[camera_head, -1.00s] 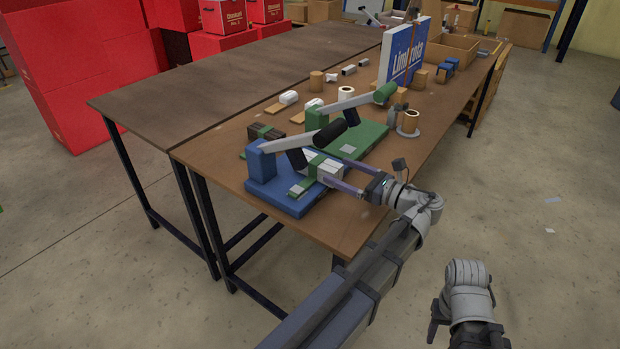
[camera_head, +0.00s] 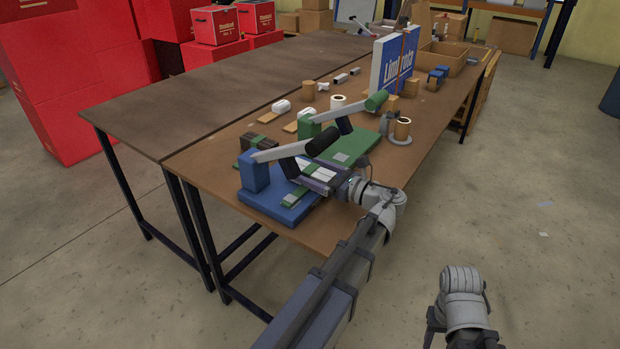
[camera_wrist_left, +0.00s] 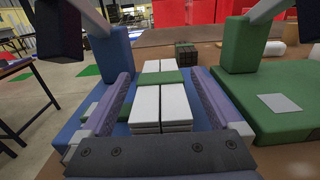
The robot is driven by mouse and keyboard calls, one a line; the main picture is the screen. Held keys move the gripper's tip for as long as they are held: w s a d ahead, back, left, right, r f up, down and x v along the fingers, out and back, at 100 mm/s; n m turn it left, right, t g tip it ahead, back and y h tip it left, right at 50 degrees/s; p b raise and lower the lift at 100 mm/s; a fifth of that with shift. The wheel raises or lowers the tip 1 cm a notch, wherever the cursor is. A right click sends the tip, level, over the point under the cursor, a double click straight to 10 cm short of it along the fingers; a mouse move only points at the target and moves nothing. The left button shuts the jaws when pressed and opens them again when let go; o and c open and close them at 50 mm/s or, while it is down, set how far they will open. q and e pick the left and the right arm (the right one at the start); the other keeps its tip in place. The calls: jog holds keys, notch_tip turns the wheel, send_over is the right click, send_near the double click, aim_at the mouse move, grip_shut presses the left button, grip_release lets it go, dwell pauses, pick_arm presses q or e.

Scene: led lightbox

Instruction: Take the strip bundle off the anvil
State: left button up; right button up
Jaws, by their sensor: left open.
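The strip bundle (camera_wrist_left: 161,103) is a stack of white strips with a green band around its middle. It lies on the blue press base (camera_wrist_left: 78,146), below the raised lever. In the head view the bundle (camera_head: 320,173) is partly hidden by my left gripper (camera_head: 309,175). In the left wrist view my left gripper (camera_wrist_left: 162,78) is open, with one purple-grey finger along each side of the bundle. Small gaps seem to show between fingers and strips. My right gripper (camera_head: 434,325) is at the lower right, away from the table, its jaws unclear.
A green press (camera_head: 348,150) stands close beside the blue one. A dark bundle (camera_wrist_left: 187,55) lies behind. A roll on a round stand (camera_head: 402,131) is near the right edge.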

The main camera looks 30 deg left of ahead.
pick_arm(q)
jog(key=shift+a, duration=0.35)
grip_shut()
dwell(0.6)
